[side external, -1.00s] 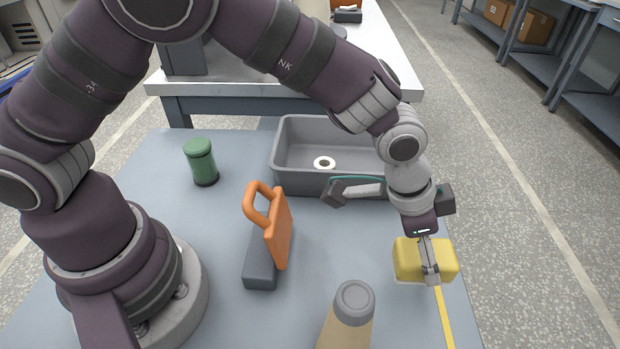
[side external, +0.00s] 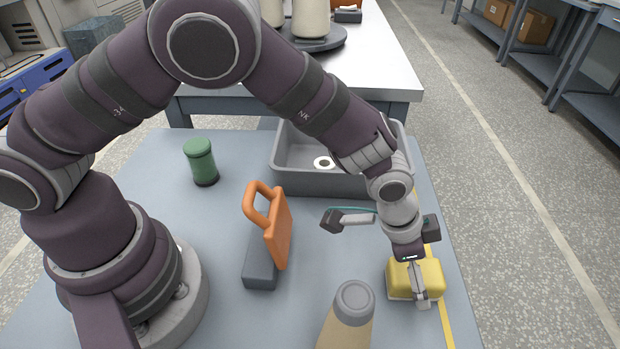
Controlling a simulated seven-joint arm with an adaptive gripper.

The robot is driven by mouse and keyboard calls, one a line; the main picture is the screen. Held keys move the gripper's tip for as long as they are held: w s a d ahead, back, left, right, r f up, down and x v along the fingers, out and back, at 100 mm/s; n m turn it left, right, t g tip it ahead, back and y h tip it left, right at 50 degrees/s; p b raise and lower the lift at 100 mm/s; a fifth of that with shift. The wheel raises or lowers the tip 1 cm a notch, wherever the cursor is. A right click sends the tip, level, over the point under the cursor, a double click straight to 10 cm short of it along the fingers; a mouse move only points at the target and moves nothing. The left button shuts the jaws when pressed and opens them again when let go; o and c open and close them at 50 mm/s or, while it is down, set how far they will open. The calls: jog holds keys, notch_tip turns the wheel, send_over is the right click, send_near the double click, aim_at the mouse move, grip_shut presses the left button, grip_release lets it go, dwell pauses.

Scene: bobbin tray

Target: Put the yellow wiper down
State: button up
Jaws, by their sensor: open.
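The yellow wiper (side external: 432,275) is a yellow block with a pale lower edge. It appears to rest on the blue-grey table near the right edge, beside the yellow line. My gripper (side external: 421,296) is right at the wiper, pointing down, with one finger seen in front of its near side. The jaws are open; the far finger is hidden, so I cannot tell whether either finger touches the wiper.
A grey bin (side external: 330,184) with a white ring (side external: 323,162) inside stands behind. An orange-handled tool (side external: 277,235) with a grey base, a green-lidded jar (side external: 201,162) and a tan cone (side external: 346,325) stand on the table (side external: 215,260).

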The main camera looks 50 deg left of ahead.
jog(key=v, duration=1.2)
jog(key=s+a+r+n+t+y, duration=0.1)
jog(key=s+a+r+n, duration=0.3)
jog(key=a, duration=0.5)
jog(key=s+a+r+n+t+y, duration=0.1)
jog(key=s+a+r+n, duration=0.3)
jog(key=a, duration=0.6)
jog(key=shift+s+r+n+y, duration=0.15)
jog(key=shift+s+n+y, duration=0.4)
jog(key=shift+s, duration=0.25)
